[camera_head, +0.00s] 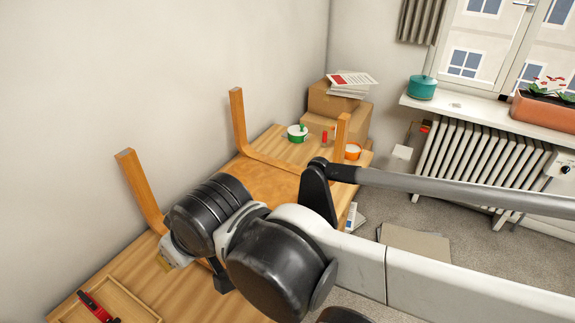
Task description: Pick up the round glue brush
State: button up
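I cannot clearly make out a round glue brush. A small white and green pot (297,134) with a green piece sticking up stands on the far part of the wooden table (88,283). An orange round container (352,152) with a pale inside stands to its right, near the table's far right edge. My gripper (172,262) is at the left end of my arm, over the near half of the table and well apart from both. My arm hides most of it, so its fingers do not show clearly.
An upturned wooden chair or stool (268,183) with raised legs lies mid-table. A wooden tray (137,301) holds a red and black tool (96,307) at the lower left. A small red item (324,137) stands near the pot. Cardboard boxes (333,103) are stacked behind.

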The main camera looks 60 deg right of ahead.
aim_at(325, 143)
jog(key=z, duration=2)
jog(key=i+l+u, duration=0.2)
jog(key=u, duration=0.2)
jog(key=i+l+u, duration=0.25)
jog(key=u, duration=0.15)
jog(key=i+l+u, duration=0.2)
jog(key=u, duration=0.25)
jog(key=i+l+u, duration=0.1)
jog(key=l+u, duration=0.3)
jog(key=l, duration=0.1)
